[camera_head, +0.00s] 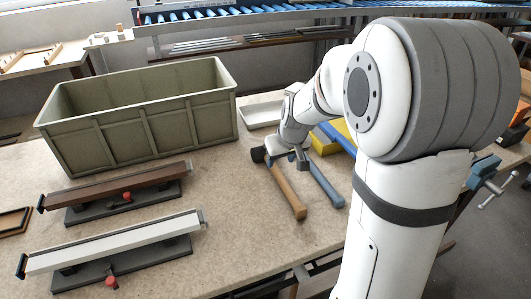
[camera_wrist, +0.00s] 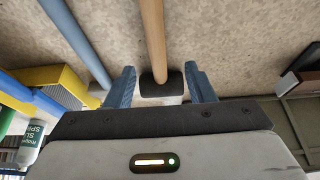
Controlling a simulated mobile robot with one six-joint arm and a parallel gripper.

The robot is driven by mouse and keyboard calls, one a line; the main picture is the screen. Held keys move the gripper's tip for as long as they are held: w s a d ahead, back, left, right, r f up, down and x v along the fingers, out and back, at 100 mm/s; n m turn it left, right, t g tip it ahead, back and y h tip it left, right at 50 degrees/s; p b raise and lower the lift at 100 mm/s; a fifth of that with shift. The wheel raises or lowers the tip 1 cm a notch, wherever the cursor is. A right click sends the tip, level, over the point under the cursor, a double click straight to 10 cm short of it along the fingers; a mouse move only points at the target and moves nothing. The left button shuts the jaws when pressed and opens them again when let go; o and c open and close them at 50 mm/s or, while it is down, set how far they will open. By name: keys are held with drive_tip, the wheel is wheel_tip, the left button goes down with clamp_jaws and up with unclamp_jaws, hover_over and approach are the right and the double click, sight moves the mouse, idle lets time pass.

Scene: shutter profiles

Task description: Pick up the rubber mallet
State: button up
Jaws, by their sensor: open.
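The rubber mallet, with its wooden handle (camera_head: 288,192) and dark head (camera_head: 257,155), lies on the workbench (camera_head: 235,235). My gripper (camera_head: 291,153) is over the head end of the tools, partly hidden by my wrist in the head view. In the wrist view, the open blue fingers (camera_wrist: 160,76) stand on either side of the mallet's dark head (camera_wrist: 162,86), and the wooden handle (camera_wrist: 152,38) runs away from it. Whether the fingers touch the head cannot be told. A second tool with a blue-grey handle (camera_head: 325,182) lies to the right of the mallet.
A large olive bin (camera_head: 150,130) stands at the back left, with a white tray (camera_head: 262,113) beside it. A yellow box (camera_head: 325,141) is just right of my gripper. A brown profile (camera_head: 120,186) and a white profile (camera_head: 110,243) rest on dark holders at left.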

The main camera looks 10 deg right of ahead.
sight(278, 171)
drive_tip(key=x, duration=0.8)
drive_tip(key=shift+s+d+p, duration=0.1)
drive_tip(key=shift+d+p, duration=0.2)
clamp_jaws()
